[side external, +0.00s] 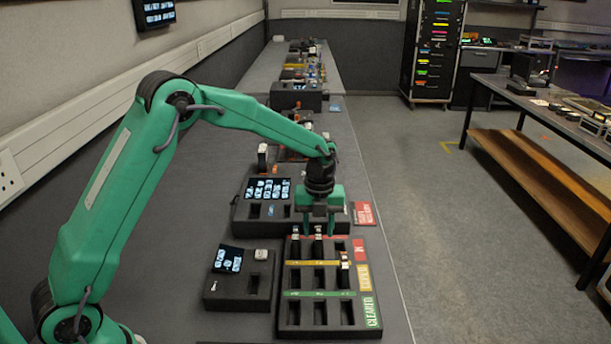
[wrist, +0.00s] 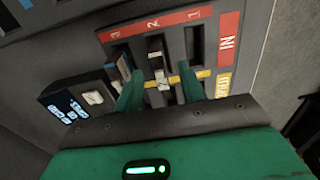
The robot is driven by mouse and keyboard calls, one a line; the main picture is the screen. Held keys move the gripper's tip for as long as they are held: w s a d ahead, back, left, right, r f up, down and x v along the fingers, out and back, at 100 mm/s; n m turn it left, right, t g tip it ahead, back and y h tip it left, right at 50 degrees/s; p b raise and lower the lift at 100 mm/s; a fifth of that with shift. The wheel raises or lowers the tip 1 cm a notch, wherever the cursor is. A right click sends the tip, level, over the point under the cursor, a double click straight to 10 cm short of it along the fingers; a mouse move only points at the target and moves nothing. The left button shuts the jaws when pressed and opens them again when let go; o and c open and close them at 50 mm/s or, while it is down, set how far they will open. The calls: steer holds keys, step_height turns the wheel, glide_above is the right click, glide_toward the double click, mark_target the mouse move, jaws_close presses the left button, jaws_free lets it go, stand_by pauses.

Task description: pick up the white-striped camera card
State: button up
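A dark card with white parts (wrist: 156,67) stands in the middle slot of the red IN row; I take it for the white-striped camera card. Its top also shows under my gripper in the side view (side external: 318,231). My gripper (wrist: 160,76) is open, with one green finger on each side of this card, and seems not to touch it. In the side view my gripper (side external: 319,232) points straight down over the IN row. Another card (wrist: 120,66) with blue and reddish colours stands in the slot to the left.
The dark slotted tray (side external: 286,318) has red, yellow and green rows. A dark card with a white top (side external: 344,258) stands in its yellow row. Another screened block (side external: 240,213) lies behind.

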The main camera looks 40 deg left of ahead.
steer(key=shift+f, duration=2.1)
jaws_close()
